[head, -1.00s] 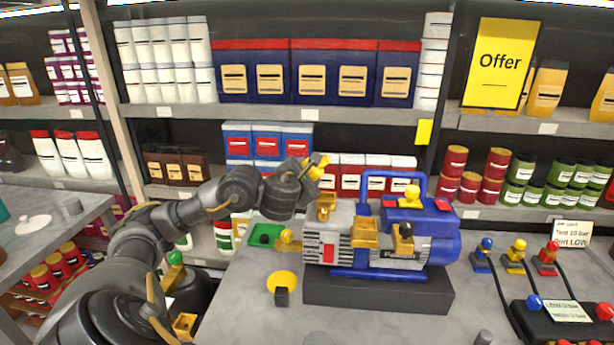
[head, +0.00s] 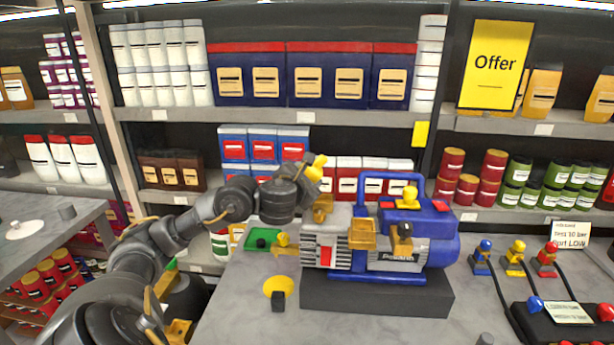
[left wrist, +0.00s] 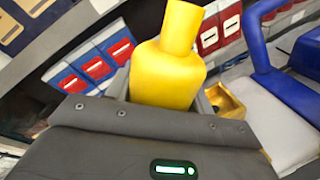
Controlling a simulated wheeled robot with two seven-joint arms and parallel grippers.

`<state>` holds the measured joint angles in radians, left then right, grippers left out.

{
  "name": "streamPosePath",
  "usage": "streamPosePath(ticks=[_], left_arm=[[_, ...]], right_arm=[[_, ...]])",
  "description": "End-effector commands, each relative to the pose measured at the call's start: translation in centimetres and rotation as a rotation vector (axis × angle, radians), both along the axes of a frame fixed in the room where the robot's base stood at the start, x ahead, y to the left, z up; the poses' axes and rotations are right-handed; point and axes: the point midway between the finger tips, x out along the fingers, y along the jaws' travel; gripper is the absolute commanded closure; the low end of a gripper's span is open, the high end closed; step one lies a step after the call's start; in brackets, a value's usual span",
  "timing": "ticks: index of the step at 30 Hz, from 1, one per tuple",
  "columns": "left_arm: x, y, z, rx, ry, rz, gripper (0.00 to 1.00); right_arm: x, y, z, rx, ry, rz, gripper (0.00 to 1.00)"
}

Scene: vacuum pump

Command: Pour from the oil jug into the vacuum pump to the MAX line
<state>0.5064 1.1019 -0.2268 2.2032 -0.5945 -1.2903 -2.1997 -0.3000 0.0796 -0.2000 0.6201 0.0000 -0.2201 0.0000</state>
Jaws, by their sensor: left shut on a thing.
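My left gripper (head: 304,186) is shut on the yellow oil jug (head: 317,165), just above and left of the blue and grey vacuum pump (head: 374,187). In the left wrist view the jug (left wrist: 168,75) shows its rounded shoulder and narrow neck; the gripper body hides its lower part. In the head view the neck leans up and to the right, above a brass fitting (head: 323,210) on the pump's left end. No oil stream shows. The pump stands on a dark block (head: 375,296). A red mark shows on its left side, but I cannot read a MAX line. My right gripper is out of view.
A yellow round piece (head: 278,284) and a green tray (head: 262,240) lie left of the pump. Blue, yellow and red fittings (head: 514,262) with hoses stand to the right. Stocked shelves (head: 290,115) close off the back. The front of the counter is mostly clear.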

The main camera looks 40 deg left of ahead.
Motion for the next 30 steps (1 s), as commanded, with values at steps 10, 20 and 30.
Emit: streamPosePath(ticks=[10,20,30], left_arm=[[0.4,-0.6,1.5,-0.084,-0.066,0.0,0.91],[1.6,-2.1,4.3,-0.307,-0.236,-0.002,0.91],[2.7,-3.5,5.6,-0.507,-0.391,0.0,0.91]], right_arm=[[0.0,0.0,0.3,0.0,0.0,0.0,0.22],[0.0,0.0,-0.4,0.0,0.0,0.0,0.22],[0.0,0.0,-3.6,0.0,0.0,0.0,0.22]])
